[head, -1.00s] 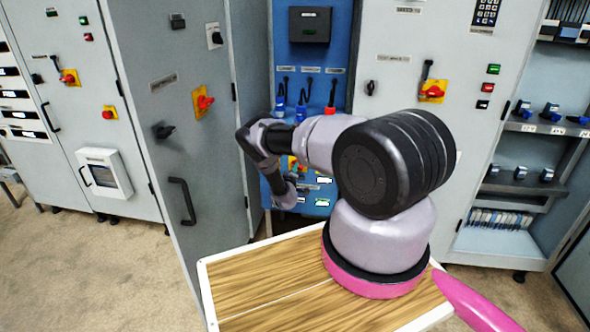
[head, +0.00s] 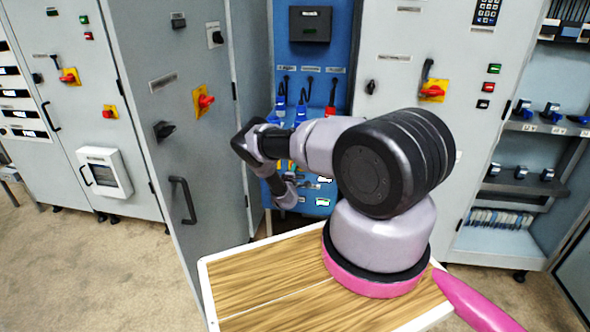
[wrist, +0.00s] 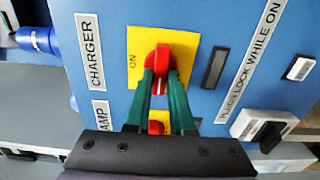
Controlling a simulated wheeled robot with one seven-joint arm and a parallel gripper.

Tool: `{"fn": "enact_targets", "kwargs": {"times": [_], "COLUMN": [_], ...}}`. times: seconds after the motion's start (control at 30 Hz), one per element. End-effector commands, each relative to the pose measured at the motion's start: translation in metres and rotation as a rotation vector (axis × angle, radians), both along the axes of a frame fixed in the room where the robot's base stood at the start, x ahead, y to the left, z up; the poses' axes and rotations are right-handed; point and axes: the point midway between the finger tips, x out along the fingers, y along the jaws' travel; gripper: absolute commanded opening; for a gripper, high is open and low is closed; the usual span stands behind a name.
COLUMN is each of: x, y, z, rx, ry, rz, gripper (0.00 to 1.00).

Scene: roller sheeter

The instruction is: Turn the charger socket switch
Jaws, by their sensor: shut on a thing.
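The charger socket switch (wrist: 159,58) is a red rotary knob on a yellow plate on the blue panel. It shows in the wrist view beside the label "CHARGER" (wrist: 89,52), with the word "ON" on the plate. My gripper (wrist: 164,80) has two green fingers, one at each side of the red knob, and is shut on it. A second red switch on a yellow plate (wrist: 158,125) sits below, partly hidden by my fingers and the dark gripper body. In the head view my arm hides most of the lower blue panel (head: 325,77).
A grey cabinet door (head: 165,110) with a handle (head: 182,200) stands just left of my arm. Blue and red plugs (head: 331,111) with cables are above it.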

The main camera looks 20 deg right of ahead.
Motion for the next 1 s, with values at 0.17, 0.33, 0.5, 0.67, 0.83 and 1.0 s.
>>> {"fn": "enact_targets", "kwargs": {"times": [0.17, 0.33, 0.5, 0.67, 0.83, 1.0], "x": [0.0, 0.0, 0.0, 0.0, -0.01, -0.036], "y": [0.001, 0.001, 0.001, 0.001, 0.008, 0.027], "z": [-0.001, -0.001, -0.001, -0.001, -0.001, -0.001], "rx": [-0.001, -0.001, 0.0, 0.0, 0.001, -0.002], "ry": [0.003, 0.003, 0.001, 0.001, 0.003, 0.004], "rz": [0.002, 0.003, 0.002, 0.001, 0.002, 0.005], "gripper": [0.0, 0.37, 0.51, 0.51, 0.51, 0.51]}}
